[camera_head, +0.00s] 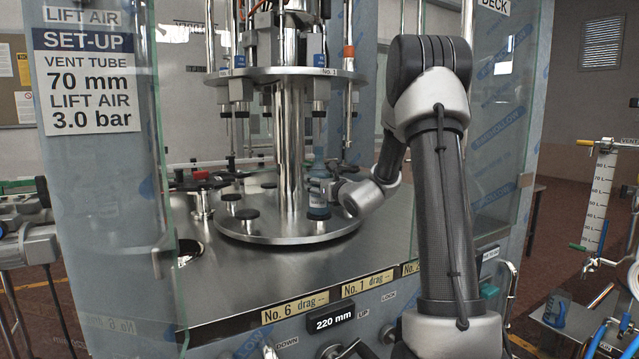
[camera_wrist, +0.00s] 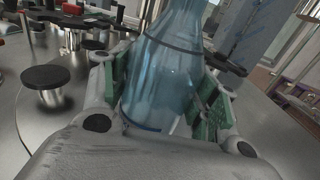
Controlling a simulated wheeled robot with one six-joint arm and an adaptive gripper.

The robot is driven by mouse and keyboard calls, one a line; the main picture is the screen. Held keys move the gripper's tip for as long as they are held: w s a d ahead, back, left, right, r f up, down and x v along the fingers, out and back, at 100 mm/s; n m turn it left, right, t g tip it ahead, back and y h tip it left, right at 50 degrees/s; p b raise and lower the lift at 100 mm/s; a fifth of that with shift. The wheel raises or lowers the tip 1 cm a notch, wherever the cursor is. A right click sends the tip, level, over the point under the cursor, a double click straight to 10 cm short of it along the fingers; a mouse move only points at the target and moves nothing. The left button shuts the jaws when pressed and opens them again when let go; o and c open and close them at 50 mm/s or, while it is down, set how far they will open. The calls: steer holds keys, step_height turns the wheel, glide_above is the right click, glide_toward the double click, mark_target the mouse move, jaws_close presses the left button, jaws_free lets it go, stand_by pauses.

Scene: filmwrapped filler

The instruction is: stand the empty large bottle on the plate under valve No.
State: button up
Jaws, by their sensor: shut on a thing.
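A clear blue large bottle (camera_head: 318,192) with a pale label stands about upright above the round steel turntable (camera_head: 275,238), at its right side. In the wrist view the bottle (camera_wrist: 165,75) looks see-through and empty, between the green finger pads. My gripper (camera_head: 332,190) reaches it from the right and is shut on its body. Overhead, a filling valve (camera_head: 318,90) hangs from the upper ring near a "No. 1" mark, roughly in line with the bottle's neck. I cannot tell whether the bottle's base touches a plate.
Black-topped lift plates (camera_head: 246,214) stand on the turntable left of the bottle. The central steel column (camera_head: 289,150) rises close beside it. Glass guards (camera_head: 150,130) stand at left and right. The front deck (camera_head: 250,275) is mostly clear, with "No. 6" and "No. 1" labels along its edge.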

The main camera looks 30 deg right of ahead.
steer(key=shift+f, duration=0.15)
steer(key=o, duration=1.1)
steer(key=shift+s, duration=0.1)
